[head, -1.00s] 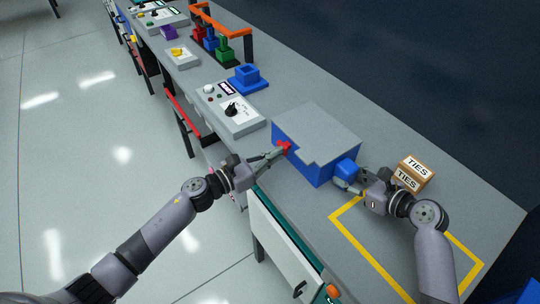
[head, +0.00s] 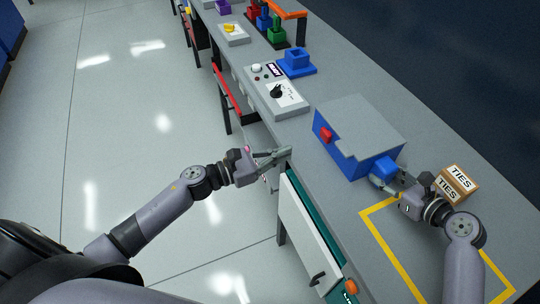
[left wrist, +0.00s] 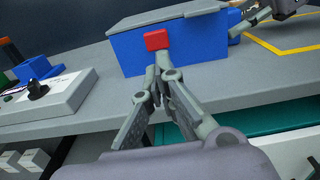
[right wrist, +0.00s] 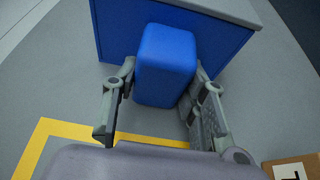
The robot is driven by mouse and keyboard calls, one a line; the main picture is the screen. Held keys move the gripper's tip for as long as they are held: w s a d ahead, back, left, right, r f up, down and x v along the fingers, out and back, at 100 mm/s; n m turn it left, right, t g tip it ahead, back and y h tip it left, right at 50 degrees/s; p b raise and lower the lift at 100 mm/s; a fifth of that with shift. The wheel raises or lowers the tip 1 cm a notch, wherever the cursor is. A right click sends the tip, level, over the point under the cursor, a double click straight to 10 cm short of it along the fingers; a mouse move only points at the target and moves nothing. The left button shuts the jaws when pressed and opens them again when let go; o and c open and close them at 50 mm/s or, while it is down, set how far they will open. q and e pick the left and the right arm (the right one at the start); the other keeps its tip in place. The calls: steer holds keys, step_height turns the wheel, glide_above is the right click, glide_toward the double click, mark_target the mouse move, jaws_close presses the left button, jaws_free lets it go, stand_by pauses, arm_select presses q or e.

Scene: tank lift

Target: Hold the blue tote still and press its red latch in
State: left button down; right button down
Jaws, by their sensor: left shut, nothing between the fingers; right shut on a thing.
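The blue tote (head: 342,150) with a grey lid (head: 362,122) sits on the bench. Its red latch (head: 326,135) is on the side facing my left arm and also shows in the left wrist view (left wrist: 158,40). How deep the latch sits is hard to tell. My left gripper (head: 288,152) is shut and empty, apart from the latch, near the bench's front edge. My right gripper (head: 386,183) is shut on the tote's blue end block (right wrist: 167,62), with one finger on each side of it in the right wrist view.
A cardboard box marked TIES (head: 457,184) stands just behind my right gripper. Yellow tape (head: 378,243) marks a bench area at the front right. A grey control box (head: 276,92) and blue holder (head: 296,63) stand beyond the tote.

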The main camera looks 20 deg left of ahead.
arm_select(q)
steer(key=shift+v, duration=1.75)
arm_select(e)
steer(key=c, duration=0.9)
jaws_free()
